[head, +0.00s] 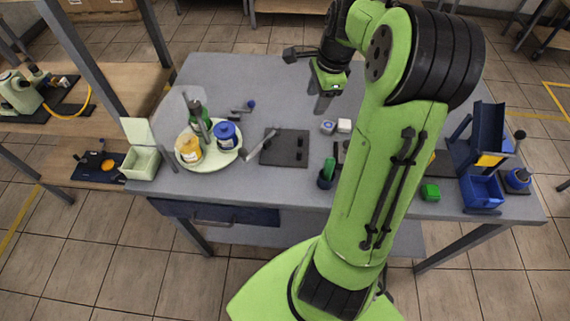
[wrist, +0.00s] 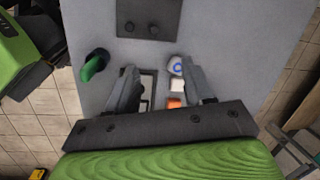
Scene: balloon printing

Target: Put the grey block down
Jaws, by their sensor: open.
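A small pale grey-white block (head: 344,125) sits on the grey table, right of a block with a blue top (head: 328,127). In the wrist view a white block (wrist: 176,86) lies between my fingers in the picture, beside a round-looking piece with a blue ring (wrist: 176,66). I cannot tell for sure which piece is the grey block. My gripper (head: 322,104) is over the far part of the table, beyond these blocks in the head view. In the wrist view its two fingers (wrist: 163,82) are spread apart, and nothing is seen clamped between them.
A dark plate with knobs (head: 285,148) lies left of the blocks. A round tray (head: 208,160) holds bottles and tins. A dark cup with a green-handled tool (head: 327,174) stands near the front. Blue bins (head: 482,192) are at right. The far left tabletop (head: 225,80) is clear.

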